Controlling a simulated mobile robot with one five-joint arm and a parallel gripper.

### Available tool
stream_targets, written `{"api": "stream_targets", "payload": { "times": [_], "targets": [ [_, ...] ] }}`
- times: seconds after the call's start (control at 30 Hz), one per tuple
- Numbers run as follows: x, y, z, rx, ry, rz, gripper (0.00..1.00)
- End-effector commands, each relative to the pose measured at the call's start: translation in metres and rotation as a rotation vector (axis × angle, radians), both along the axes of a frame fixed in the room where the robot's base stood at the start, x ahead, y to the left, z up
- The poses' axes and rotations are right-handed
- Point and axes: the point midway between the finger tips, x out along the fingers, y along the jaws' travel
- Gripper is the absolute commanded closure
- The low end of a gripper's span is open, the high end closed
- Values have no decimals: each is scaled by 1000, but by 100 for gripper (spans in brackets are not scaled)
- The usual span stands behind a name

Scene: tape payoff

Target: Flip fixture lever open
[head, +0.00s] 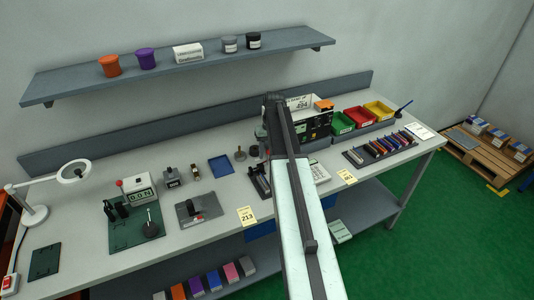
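I cannot tell for sure which piece is the fixture with the lever. A grey plate (181,216) with a small black clamp-like block (195,208) lies on the bench, left of the middle. Further left, a red ball knob (119,183) on a short stem stands beside a white box with a display (141,188), at a dark green plate (124,236) with black parts on it. My own arm rises from the bottom across the middle of the view, to the right of these things. Its fingers do not show; the arm hides what is behind it.
A white lamp (74,172) stands at the bench's left end. A blue tray (221,167) and small devices sit behind the grey plate. Green, red and yellow bins (379,110) stand at right. A grey shelf (190,63) overhangs the back. Bare bench (80,270) shows at front left.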

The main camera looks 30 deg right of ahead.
Motion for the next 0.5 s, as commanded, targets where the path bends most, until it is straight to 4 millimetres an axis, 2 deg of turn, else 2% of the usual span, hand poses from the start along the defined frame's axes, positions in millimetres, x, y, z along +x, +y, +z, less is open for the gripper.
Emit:
{"api": "stream_targets", "payload": {
  "times": [0.33,0.5],
  "targets": [
    [-1,-1,2,-1,3,-1,60],
    [-2,-2,18,-1,4,-1,60]
  ]
}}
